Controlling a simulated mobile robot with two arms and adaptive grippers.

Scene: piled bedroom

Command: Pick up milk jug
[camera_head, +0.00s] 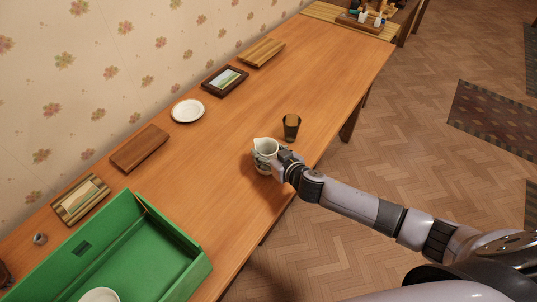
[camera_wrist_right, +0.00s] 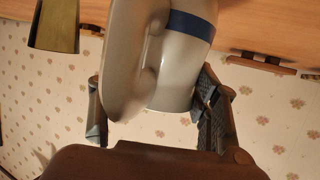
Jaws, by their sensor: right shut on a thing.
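The milk jug (camera_head: 264,147) is pale, with a spout, and is near the front edge of the wooden table (camera_head: 215,160). My right gripper (camera_head: 277,164) is at the jug's near side and shut on it, hiding part of its body. In the right wrist view the jug (camera_wrist_right: 180,75), with a blue band and a curved handle, sits between the two fingers of the gripper (camera_wrist_right: 155,112). I cannot tell whether its base touches the table. My left gripper is not in view.
A dark glass (camera_head: 291,128) stands close behind the jug, to its right. A green crate (camera_head: 185,245) with a white bowl (camera_head: 100,295) inside is at front left. A white plate (camera_head: 187,111), a picture frame (camera_head: 225,80) and several boards line the wall side. The table's middle is clear.

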